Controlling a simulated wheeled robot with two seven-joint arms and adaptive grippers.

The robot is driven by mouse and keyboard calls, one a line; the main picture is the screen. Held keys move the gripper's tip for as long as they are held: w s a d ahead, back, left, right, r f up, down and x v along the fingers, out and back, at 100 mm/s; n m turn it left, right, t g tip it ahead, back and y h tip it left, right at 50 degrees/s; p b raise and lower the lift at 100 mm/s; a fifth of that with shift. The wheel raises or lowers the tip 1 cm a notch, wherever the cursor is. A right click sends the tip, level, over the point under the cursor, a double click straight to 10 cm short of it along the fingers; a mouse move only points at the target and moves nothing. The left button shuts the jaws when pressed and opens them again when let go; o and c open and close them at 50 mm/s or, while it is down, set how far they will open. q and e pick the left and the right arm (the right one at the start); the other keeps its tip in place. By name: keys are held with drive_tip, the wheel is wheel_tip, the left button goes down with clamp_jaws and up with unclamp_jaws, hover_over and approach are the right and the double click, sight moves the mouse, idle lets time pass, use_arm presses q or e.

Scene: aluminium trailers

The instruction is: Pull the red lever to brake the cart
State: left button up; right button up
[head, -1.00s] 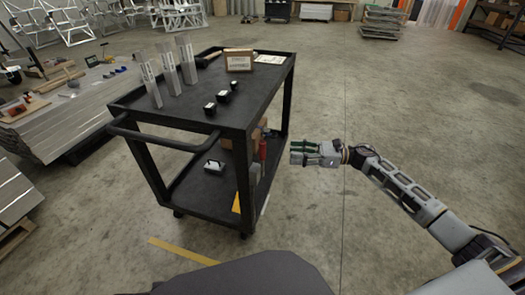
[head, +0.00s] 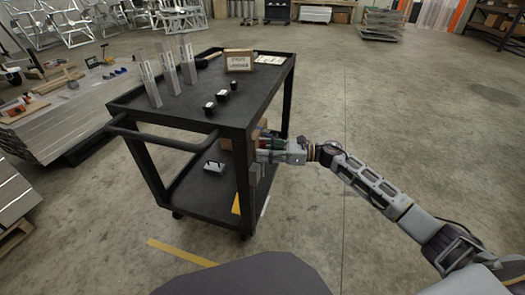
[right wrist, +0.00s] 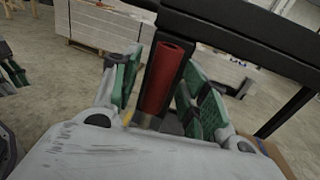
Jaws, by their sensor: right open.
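The black two-shelf cart (head: 250,100) stands in the middle of the head view. The red lever (right wrist: 164,78) is an upright red grip on the cart's right side. In the right wrist view it stands between the green-padded fingers of my right gripper (right wrist: 158,85). The fingers are open, one on each side of the lever; contact is not clear. In the head view my right gripper (head: 264,148) is at the cart's right side, below the top shelf, and hides most of the lever. My left gripper is not in view.
A stack of metal panels (head: 75,115) lies left of the cart.

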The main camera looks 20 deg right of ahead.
drive_tip(key=shift+w+a, duration=0.2)
drive_tip(key=shift+a, duration=0.2)
drive_tip(key=shift+c, duration=0.2)
clamp_jaws()
